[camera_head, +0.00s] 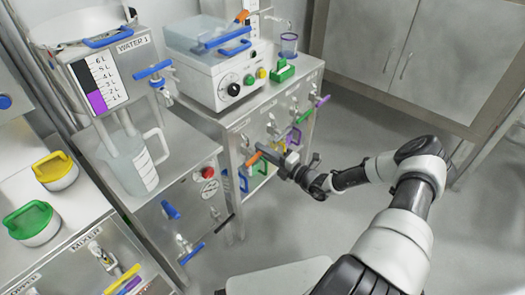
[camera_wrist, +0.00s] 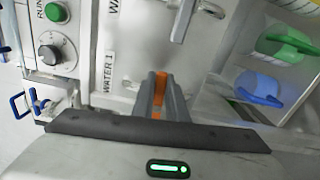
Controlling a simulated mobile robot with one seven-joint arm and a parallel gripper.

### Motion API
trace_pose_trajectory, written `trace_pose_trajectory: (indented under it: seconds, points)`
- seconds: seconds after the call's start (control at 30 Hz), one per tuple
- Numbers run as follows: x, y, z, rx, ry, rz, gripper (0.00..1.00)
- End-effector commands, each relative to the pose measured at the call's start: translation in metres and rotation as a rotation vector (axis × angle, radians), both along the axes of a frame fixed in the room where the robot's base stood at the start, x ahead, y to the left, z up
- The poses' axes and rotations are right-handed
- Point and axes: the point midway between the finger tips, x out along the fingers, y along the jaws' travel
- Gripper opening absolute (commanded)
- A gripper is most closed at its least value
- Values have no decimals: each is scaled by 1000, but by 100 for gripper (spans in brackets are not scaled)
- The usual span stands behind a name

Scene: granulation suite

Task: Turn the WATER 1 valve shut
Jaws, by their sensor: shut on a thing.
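An orange valve handle (camera_head: 252,158) sticks out from the front panel of the middle bench in the head view. My gripper (camera_head: 272,156) is at this handle, with its jaws shut on it. In the wrist view the orange handle (camera_wrist: 161,88) shows between the two grey fingers (camera_wrist: 162,98) of my gripper. A WATER 1 label (camera_wrist: 108,72) is on the panel just left of the fingers. The valve body is mostly hidden behind the fingers, so I cannot tell whether the valve is open or shut.
A tank labelled WATER 1 (camera_head: 132,45) with a blue-handled valve (camera_head: 153,70) stands over a jug (camera_head: 130,165). Green (camera_wrist: 285,42) and blue (camera_wrist: 258,88) lidded items sit right of my gripper. The floor at right is clear.

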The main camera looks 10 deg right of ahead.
Motion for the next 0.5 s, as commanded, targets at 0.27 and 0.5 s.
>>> trace_pose_trajectory:
  seconds: [0.27, 0.5]
  points:
    - [0, 0, -4, 80, 60, 1, 0]
    - [0, 0, -5, 101, 74, 1, 0]
